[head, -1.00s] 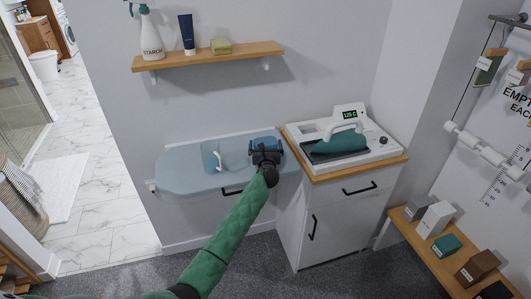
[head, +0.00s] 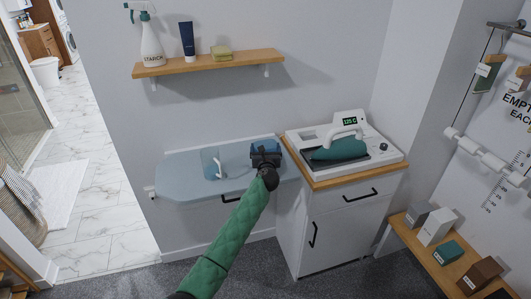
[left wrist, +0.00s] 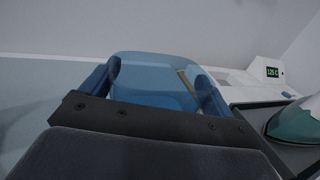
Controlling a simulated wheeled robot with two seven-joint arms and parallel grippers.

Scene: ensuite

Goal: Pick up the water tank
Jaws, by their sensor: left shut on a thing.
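The water tank (head: 264,146) is a blue, see-through box at the right part of the pale blue ironing board (head: 183,181), close to the wall. My left gripper (head: 266,154) is shut on it, with a finger on either side. In the left wrist view, the tank (left wrist: 155,78) fills the space between the dark blue fingers (left wrist: 155,92). Its lower part is hidden by the gripper, so I cannot tell whether it touches the board. My right gripper is not in view.
A clear jug (head: 209,161) with a white handle stands on the board left of the tank. The white iron station (head: 376,162) with a teal iron (head: 338,149) sits on the cabinet to the right. A wooden shelf (head: 210,64) is above.

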